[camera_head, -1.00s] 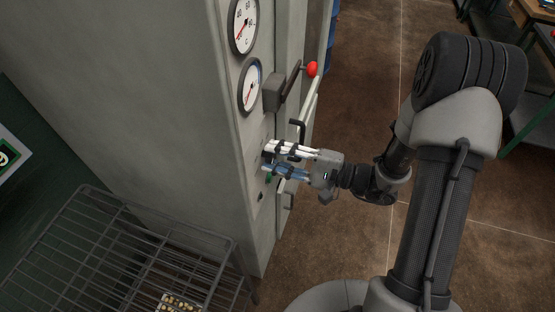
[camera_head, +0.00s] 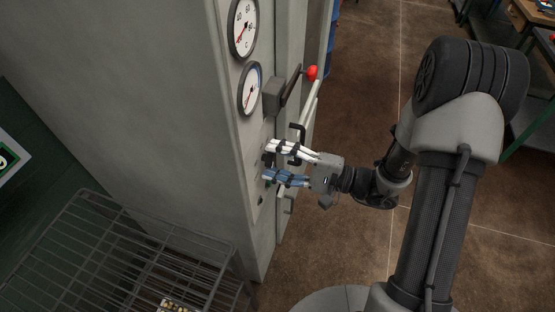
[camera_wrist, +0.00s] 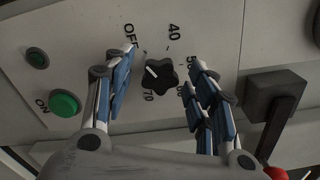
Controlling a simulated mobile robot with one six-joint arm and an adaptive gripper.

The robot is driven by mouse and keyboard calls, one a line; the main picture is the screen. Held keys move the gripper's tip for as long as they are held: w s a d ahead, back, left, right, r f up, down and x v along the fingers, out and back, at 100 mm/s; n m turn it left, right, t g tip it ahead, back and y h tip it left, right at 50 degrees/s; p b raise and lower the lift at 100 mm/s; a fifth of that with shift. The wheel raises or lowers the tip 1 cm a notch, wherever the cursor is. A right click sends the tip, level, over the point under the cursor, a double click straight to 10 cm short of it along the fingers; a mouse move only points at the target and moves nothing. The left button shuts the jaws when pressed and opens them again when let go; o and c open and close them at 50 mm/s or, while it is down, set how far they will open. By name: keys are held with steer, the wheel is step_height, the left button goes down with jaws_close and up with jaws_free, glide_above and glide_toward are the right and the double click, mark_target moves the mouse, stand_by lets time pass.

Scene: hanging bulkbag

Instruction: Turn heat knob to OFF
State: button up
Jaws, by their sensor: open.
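The heat knob (camera_wrist: 160,75) is black and lobed, with a white pointer mark on its upper-left side. Labels OFF (camera_wrist: 130,34), 40, 50, 60 and 70 ring it. My gripper (camera_wrist: 161,66) is open, with blue-padded fingers on the left and right of the knob. A gap shows between the knob and each finger. In the head view my gripper (camera_head: 267,161) is at the cabinet's panel, and its fingers hide the knob.
A dark latch with a red-ended lever (camera_head: 312,73) and two gauges (camera_head: 243,28) are above my gripper. A wire rack (camera_head: 120,240) stands at lower left.

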steer(key=shift+d, duration=0.1)
steer(key=v, duration=1.1)
steer(key=shift+s+d, duration=0.15)
steer(key=shift+d, duration=0.25)
steer(key=shift+r, duration=0.1)
